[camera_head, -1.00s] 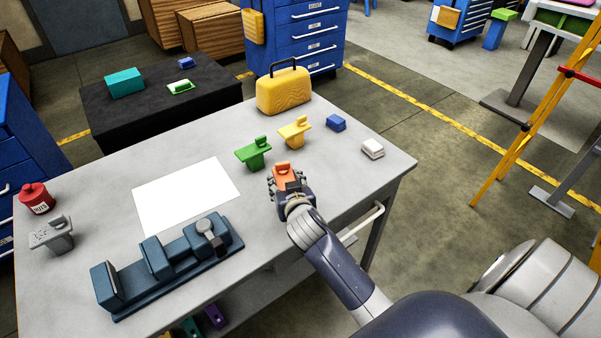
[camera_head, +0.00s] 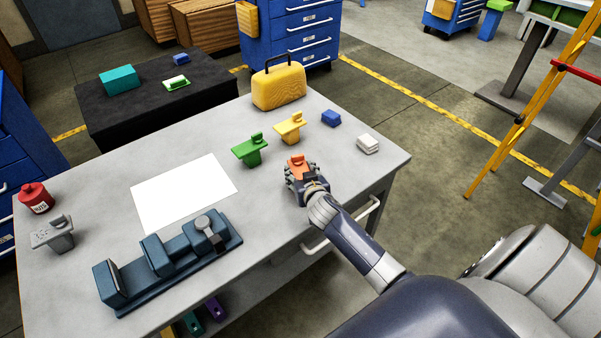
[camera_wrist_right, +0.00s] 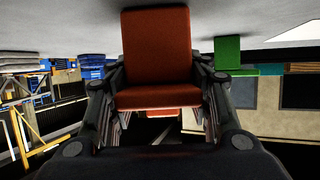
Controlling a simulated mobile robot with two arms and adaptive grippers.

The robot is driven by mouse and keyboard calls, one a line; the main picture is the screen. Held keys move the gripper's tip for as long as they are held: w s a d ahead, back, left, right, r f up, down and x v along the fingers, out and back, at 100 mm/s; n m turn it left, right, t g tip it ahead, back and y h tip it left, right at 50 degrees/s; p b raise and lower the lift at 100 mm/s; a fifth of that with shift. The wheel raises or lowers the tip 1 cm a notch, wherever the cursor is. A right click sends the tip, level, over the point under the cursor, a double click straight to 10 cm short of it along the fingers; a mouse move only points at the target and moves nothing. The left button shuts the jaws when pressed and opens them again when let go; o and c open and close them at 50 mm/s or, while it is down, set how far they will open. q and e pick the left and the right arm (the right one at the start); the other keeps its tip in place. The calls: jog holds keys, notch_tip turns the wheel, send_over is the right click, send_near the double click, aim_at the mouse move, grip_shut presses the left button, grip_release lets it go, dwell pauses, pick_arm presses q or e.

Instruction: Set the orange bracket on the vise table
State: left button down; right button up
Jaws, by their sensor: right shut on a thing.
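The orange bracket (camera_head: 297,165) is in my right gripper (camera_head: 301,177), near the right front part of the grey table (camera_head: 300,220). In the right wrist view the bracket (camera_wrist_right: 157,50) fills the space between the two fingers of my right gripper (camera_wrist_right: 158,100), which is shut on it. Whether the bracket touches the tabletop cannot be told. The blue-grey vise (camera_head: 165,260) stands on the same table at the front left. My left gripper is not in view.
A green bracket (camera_head: 250,148) and a yellow bracket (camera_head: 290,127) stand just beyond my gripper. A blue block (camera_head: 331,118), a white block (camera_head: 367,143) and a yellow case (camera_head: 278,88) are further off. A grey bracket (camera_head: 53,234), red bottle (camera_head: 36,197) and white sheet (camera_head: 185,192) are left.

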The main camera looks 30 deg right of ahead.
jog(key=o, duration=0.9)
jog(key=shift+f, duration=0.2)
jog(key=o, duration=0.4)
jog(key=shift+r, duration=0.1)
jog(key=shift+r, duration=0.15)
jog(key=shift+s+a, duration=0.15)
jog(key=shift+s, duration=0.15)
jog(key=v, duration=1.1)
jog(key=shift+s+r+b, duration=0.2)
jog(key=shift+s+b, duration=0.05)
jog(key=shift+b, duration=0.15)
jog(key=shift+f, duration=0.1)
